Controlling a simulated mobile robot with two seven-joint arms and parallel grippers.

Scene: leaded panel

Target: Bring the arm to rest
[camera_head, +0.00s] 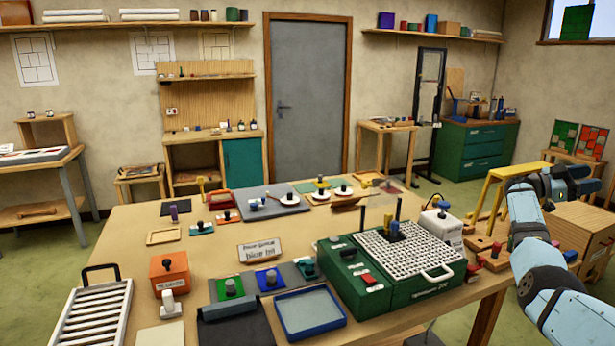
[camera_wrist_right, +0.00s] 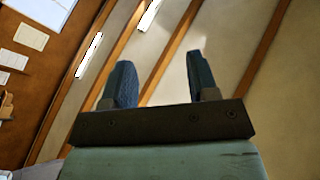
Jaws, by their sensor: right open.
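My right arm comes in at the right edge of the head view, blue and grey, and is raised beside the table's right end. Its gripper (camera_head: 580,184) is held in the air, clear of the table and apart from the things on it. In the right wrist view the two dark blue fingers of this gripper (camera_wrist_right: 160,68) stand wide apart with nothing between them. My left arm and gripper are not in the head view.
The wooden table (camera_head: 130,238) carries a green machine with a white grid (camera_head: 415,248), a blue-rimmed tray (camera_head: 307,312), an orange box (camera_head: 169,270) and a white slatted rack (camera_head: 92,318). A yellow stand (camera_head: 502,172) and a wooden crate (camera_head: 582,228) are near my right arm.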

